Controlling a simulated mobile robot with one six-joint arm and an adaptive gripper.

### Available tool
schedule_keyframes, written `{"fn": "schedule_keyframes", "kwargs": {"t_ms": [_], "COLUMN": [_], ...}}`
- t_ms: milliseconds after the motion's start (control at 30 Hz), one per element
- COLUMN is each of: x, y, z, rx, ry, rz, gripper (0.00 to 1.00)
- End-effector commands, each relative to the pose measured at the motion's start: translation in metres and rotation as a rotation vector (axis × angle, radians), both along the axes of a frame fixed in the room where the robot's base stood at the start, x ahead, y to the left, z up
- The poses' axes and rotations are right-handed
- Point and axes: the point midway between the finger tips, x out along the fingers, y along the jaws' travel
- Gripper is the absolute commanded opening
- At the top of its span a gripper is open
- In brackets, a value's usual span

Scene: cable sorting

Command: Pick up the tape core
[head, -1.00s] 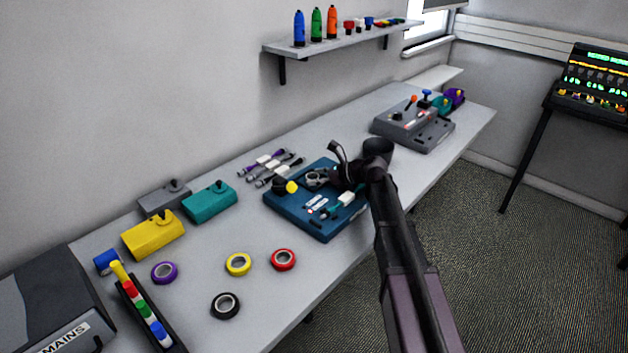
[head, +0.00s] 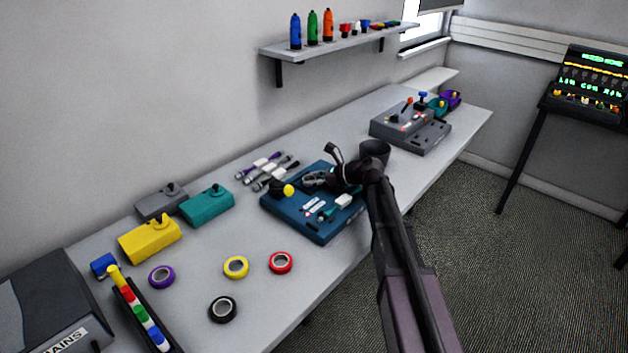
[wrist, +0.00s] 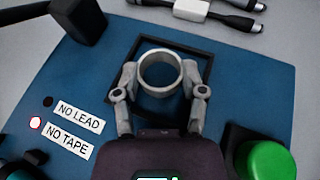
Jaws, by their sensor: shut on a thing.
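The tape core is a plain grey ring (wrist: 160,91) in the wrist view. It sits between the two grey fingers of my gripper (wrist: 160,76), which are shut on it from left and right. Below it on the blue board (wrist: 265,70) is a black square outline (wrist: 207,47). I cannot tell how high the core is above the board. In the head view my gripper (head: 315,180) is over the far part of the blue board (head: 318,232), and the core is too small to make out clearly.
Yellow (head: 236,276), red (head: 281,272), purple (head: 162,285) and black (head: 223,318) tape rolls lie on the bench. Cables (head: 268,170) lie behind the board.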

Motion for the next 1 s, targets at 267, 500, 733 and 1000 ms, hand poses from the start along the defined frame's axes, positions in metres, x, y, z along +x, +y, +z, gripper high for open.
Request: {"fn": "schedule_keyframes", "kwargs": {"t_ms": [267,500,733,1000], "x": [0.000,-0.014,-0.070,-0.125], "y": [0.000,0.000,-0.001,-0.001], "z": [0.020,0.035,0.039,0.044], "rx": [0.000,0.000,0.000,0.000], "ry": [0.000,0.000,0.000,0.000], "rz": [0.000,0.001,0.001,0.001], "gripper": [0.38,0.38,0.38,0.38]}}
